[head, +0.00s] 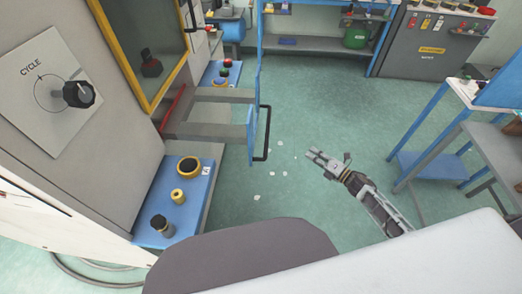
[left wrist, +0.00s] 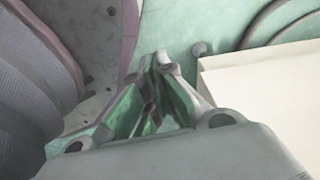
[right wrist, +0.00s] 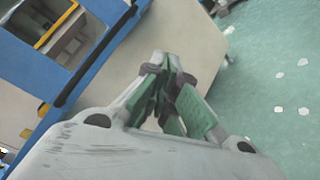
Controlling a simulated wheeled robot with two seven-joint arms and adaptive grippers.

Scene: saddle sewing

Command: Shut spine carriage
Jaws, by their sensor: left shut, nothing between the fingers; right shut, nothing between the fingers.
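The spine carriage appears to be the grey-railed slide with an upright blue front panel (head: 252,128) and a black bar handle (head: 266,133). In the head view it is pulled out to the right from the machine (head: 95,110). My right gripper (head: 312,155) is shut and empty, to the right of the handle and apart from it. It also shows shut in the right wrist view (right wrist: 170,62). My left gripper (left wrist: 157,62) is shut and empty in the left wrist view, near a pale box-like surface; it is not visible in the head view.
A CYCLE knob (head: 78,94) is on the machine's left panel. A blue ledge (head: 200,208) holds yellow-ringed parts below the carriage. A blue bench (head: 440,150) stands right, shelves (head: 315,52) at the back. Green floor (head: 340,110) is open, with small white scraps.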

